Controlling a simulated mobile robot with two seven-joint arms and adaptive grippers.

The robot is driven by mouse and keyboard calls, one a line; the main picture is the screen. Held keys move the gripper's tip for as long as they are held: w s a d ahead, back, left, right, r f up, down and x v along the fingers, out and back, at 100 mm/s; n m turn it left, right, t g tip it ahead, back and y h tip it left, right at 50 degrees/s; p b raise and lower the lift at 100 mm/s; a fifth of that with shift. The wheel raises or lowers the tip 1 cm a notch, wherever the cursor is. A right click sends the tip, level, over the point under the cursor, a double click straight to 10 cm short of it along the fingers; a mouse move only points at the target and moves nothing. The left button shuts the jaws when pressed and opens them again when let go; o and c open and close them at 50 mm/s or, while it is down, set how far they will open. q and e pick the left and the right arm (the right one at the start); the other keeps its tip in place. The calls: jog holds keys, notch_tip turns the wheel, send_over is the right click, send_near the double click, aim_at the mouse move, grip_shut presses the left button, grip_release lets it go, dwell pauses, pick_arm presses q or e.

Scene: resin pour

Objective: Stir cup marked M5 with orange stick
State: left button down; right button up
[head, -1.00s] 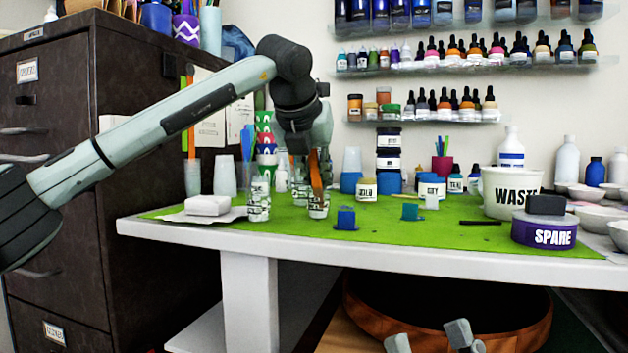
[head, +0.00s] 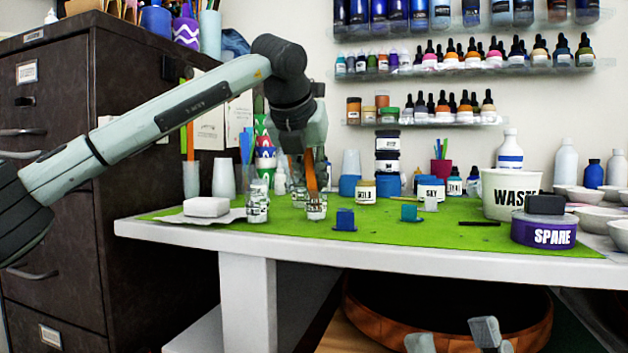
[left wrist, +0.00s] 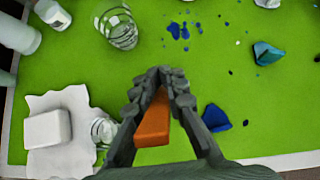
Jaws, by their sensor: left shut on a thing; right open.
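My left gripper (head: 308,150) is shut on the orange stick (head: 312,178), which points down, nearly upright, at a clear cup (head: 316,210) on the mat. I cannot tell how deep its lower end sits. In the left wrist view the orange stick (left wrist: 152,122) is between the fingers, and no cup shows beneath it. A second clear cup (head: 257,211) stands to the left; it shows partly hidden by the gripper in the left wrist view (left wrist: 102,130). The cup markings are too small to read. My right gripper (head: 454,338) is open and empty at the bottom edge.
A white block (head: 206,207) lies on paper at the left. A blue piece (head: 345,219) and a teal piece (head: 409,212) lie to the right. The green mat (head: 400,238) is clear in front.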

aim_at(309, 160)
pick_arm(q)
jog(key=shift+r, duration=0.1)
jog(key=shift+s+a+r+p, duration=0.15)
jog(key=shift+s+r+p, duration=0.3)
jog(key=shift+r, duration=0.55)
jog(key=shift+s+a+r+p, duration=0.1)
jog(key=shift+s+r+p, duration=0.3)
jog(key=shift+r, duration=0.55)
jog(key=shift+s+a+r+p, duration=0.15)
jog(key=shift+s+r+p, duration=0.3)
jog(key=shift+r, duration=0.55)
jog(key=shift+w, duration=0.1)
notch_tip(309, 160, up, 5)
jog(key=p, duration=0.4)
jog(key=shift+f, duration=0.1)
